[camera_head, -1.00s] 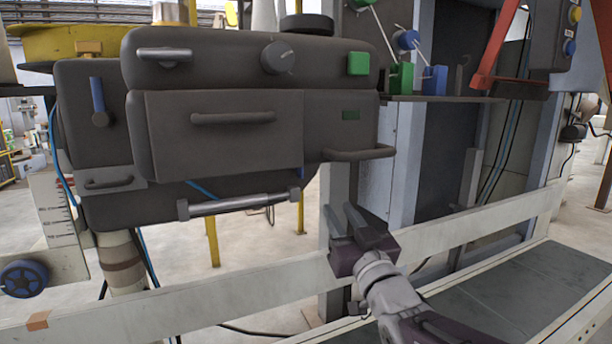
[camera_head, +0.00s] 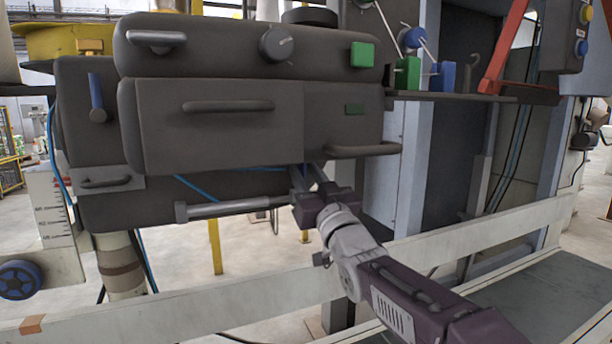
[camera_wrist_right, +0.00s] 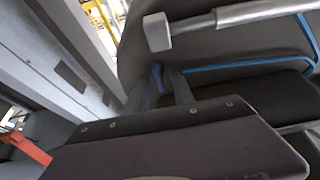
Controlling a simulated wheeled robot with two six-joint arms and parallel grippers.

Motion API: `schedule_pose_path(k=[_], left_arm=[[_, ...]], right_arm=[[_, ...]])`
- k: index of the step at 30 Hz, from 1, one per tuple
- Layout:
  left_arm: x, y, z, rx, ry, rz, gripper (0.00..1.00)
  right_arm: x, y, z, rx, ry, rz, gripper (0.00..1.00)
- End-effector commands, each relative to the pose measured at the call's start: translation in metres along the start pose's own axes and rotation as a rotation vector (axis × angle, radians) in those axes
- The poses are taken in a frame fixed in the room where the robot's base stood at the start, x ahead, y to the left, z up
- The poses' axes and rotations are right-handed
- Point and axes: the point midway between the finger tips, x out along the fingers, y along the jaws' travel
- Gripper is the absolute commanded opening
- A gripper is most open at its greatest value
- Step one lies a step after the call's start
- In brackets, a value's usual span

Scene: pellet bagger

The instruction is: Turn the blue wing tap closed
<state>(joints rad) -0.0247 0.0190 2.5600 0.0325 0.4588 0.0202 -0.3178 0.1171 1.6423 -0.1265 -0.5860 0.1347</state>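A small blue piece, which looks like the blue wing tap (camera_wrist_right: 158,76), shows in the right wrist view under the dark machine body. It appears between the two fingertips of my right gripper (camera_wrist_right: 160,90), which stand apart. I cannot tell whether either finger touches it. In the head view my right gripper (camera_head: 311,178) points up at the machine's underside, right of the grey bar's end, and hides the tap. My left gripper is in neither view.
The dark machine body (camera_head: 215,125) with its handles hangs just above my right gripper. A grey bar (camera_head: 235,206) lies to its left. A blue lever (camera_head: 97,97) is at the far left. A pale rail (camera_head: 240,295) crosses below.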

Motion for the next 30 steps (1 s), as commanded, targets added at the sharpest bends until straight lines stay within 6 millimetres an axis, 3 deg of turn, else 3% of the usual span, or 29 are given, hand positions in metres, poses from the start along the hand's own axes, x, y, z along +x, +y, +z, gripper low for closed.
schedule_pose_path(k=[6,10,20,30], left_arm=[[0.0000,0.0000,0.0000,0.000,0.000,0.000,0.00],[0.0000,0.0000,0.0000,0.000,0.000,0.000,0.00],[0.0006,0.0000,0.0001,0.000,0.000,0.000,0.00],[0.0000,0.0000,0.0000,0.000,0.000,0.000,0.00]], right_arm=[[0.0006,0.0000,0.0000,0.000,0.000,0.000,0.30],[0.0005,0.0001,0.0000,0.000,0.000,0.000,0.00],[0.0003,-0.0005,0.0002,0.024,0.000,0.009,0.00],[0.0010,-0.0016,-0.0008,0.221,0.000,0.090,0.00]])
